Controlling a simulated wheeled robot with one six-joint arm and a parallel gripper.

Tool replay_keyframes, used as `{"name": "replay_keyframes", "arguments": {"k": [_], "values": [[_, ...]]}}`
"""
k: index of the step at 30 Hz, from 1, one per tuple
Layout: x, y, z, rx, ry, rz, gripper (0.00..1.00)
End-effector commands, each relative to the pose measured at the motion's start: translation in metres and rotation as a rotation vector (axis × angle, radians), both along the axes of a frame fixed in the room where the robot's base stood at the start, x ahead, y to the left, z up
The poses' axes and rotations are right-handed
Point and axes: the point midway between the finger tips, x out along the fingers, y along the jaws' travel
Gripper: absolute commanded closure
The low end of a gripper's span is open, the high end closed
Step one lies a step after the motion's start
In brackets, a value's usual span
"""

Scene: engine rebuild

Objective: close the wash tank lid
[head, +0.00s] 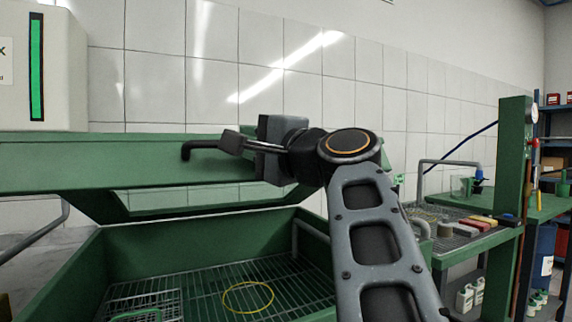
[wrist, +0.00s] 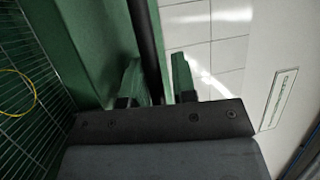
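The green wash tank lid (head: 90,165) stands raised above the tank (head: 215,240), with a gap between them and the inside in view. A dark bar handle (head: 187,149) sticks out from the lid's front face; it also shows in the wrist view (wrist: 147,35). My gripper (head: 231,141) is at the handle. In the wrist view, the handle bar runs between my two fingers (wrist: 157,85), which are apart. A thin light gap shows between the bar and the right finger. Part of the handle is hidden behind my gripper.
Inside the tank are a wire grate, a yellow ring (head: 248,297) and a wire basket (head: 145,304). A white box with a green strip (head: 60,70) stands behind the lid at left. A green bench (head: 478,240) with small parts stands at right.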

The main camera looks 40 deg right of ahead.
Motion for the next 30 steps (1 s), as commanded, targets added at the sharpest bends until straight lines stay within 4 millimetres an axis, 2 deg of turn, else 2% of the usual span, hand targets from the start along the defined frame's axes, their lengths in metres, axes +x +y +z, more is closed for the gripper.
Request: {"name": "replay_keyframes", "arguments": {"k": [30], "values": [[-0.068, -0.016, -0.032, -0.003, -0.001, -0.007, 0.76]]}}
